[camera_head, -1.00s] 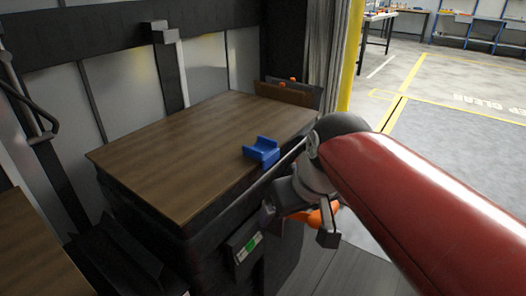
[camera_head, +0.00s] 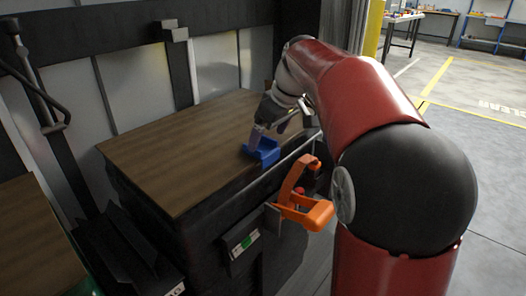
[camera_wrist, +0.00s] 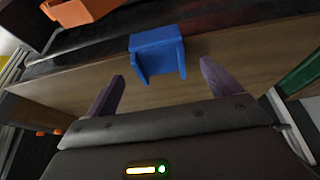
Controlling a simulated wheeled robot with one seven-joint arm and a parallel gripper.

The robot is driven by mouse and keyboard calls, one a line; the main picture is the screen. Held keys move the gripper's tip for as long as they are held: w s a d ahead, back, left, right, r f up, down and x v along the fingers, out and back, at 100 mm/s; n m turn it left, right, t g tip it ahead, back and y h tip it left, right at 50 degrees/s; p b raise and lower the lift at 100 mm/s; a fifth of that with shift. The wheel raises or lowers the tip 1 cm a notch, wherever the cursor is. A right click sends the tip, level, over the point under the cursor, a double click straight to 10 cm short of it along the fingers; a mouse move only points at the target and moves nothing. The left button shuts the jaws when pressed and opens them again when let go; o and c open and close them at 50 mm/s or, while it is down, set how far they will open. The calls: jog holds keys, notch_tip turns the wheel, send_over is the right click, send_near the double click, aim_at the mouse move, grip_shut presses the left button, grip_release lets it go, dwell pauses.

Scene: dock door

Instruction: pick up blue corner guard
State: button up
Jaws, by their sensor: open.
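The blue corner guard (camera_head: 264,151) lies on the wooden top (camera_head: 180,150) of a dark cabinet, near its right edge. In the wrist view the guard (camera_wrist: 157,53) is a blue channel shape, ahead of my fingertips and roughly between their lines. My gripper (camera_head: 268,133) is over the guard in the head view, with one finger partly covering it. In the wrist view my gripper (camera_wrist: 163,75) has its two purple-grey fingers spread apart with nothing between them. Whether a finger touches the guard I cannot tell.
An orange handle-like part (camera_head: 303,205) juts from the cabinet's right side, below my arm. A black rail and wall panels stand behind the cabinet. Most of the wooden top is bare. Another wooden surface (camera_head: 35,235) is at the lower left.

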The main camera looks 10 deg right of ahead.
aim_at(265, 150)
jog(key=x, duration=0.3)
jog(key=shift+w+f, duration=0.1)
jog(key=shift+c, duration=0.3)
jog(key=c, duration=1)
jog(key=shift+r, duration=0.2)
